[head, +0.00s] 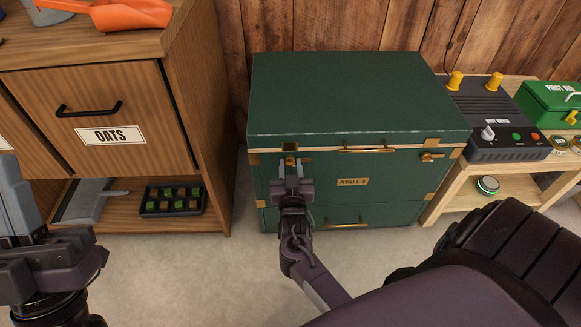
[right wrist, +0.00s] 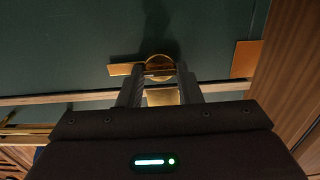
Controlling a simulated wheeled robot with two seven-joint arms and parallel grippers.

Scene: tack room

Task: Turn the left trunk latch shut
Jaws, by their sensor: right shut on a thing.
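The green trunk (head: 400,190) stands against the wall with its lid down. Its left latch (head: 290,161) is a brass turn latch on the front, just under the lid seam. In the right wrist view the latch (right wrist: 122,69) has a round base and a bar lying level, parallel to the seam. My right gripper (head: 291,163) is shut on this latch, one finger on each side, and hides part of it. A brass plate (right wrist: 163,97) shows at the lid edge between the fingers. My left gripper (head: 14,195) is at the left edge, partly cut off, away from the trunk.
The right latch (head: 431,156) is on the same front, its bar roughly level. A wooden cabinet (head: 205,120) with an oats drawer stands close on the left. A low bench (head: 465,185) with a black device (head: 495,125) stands on the right. Bare floor lies in front.

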